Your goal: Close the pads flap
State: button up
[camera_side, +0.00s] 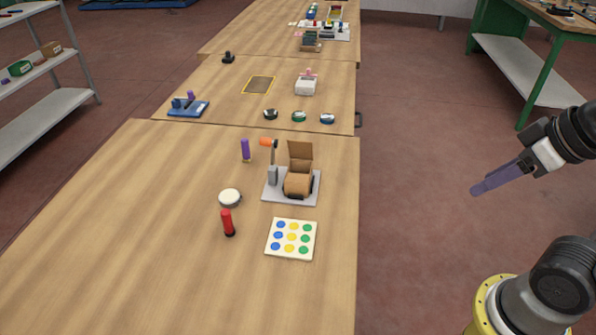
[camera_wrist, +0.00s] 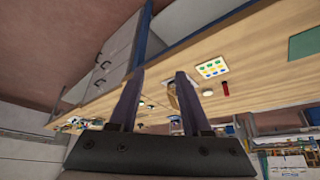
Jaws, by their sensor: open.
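The glass edger is a brown body (camera_side: 298,185) on a grey base plate (camera_side: 278,196), in the middle of the near table in the side view. A brown flap (camera_side: 300,152) stands raised at its back, so it is open. A grey post with an orange top (camera_side: 266,142) stands at its left. My gripper (camera_side: 476,190) is off the table's right side, well apart from the edger. In the wrist view its two purple fingers (camera_wrist: 159,73) are spread with nothing between them. The edger is partly hidden behind the right finger there.
A dotted card (camera_side: 291,239), a red upright tool (camera_side: 228,222), a white round item (camera_side: 230,198) and a purple cylinder (camera_side: 245,150) surround the edger. Free floor lies between my gripper and the table edge. A green-framed bench (camera_side: 540,80) stands at the back right.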

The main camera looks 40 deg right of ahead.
jog(key=shift+c, duration=1.2)
jog(key=shift+s+f+m, duration=0.15)
jog(key=shift+s+m, duration=0.05)
jog(key=shift+m, duration=0.2)
jog(key=shift+c, duration=1.1)
jog(key=shift+m, duration=0.9)
jog(key=r, duration=0.2)
jog(key=w+r, duration=0.1)
jog(key=r, duration=0.1)
jog(key=shift+d+r, duration=0.15)
jog(key=shift+r, duration=0.05)
grip_shut()
jog(key=w+r+m, duration=0.4)
jog(key=w+r, duration=0.8)
jog(key=m+g+h, duration=0.1)
jog(key=m+g, duration=0.1)
jog(key=g, duration=0.2)
send_over(300, 147)
jog(key=w+d, duration=0.1)
notch_tip(300, 147, down, 25)
jog(key=shift+d+r, duration=0.1)
jog(key=shift+r, duration=0.1)
jog(key=shift+s+a+f, duration=0.2)
jog(key=shift+s+a, duration=0.1)
jog(key=shift+a, duration=0.1)
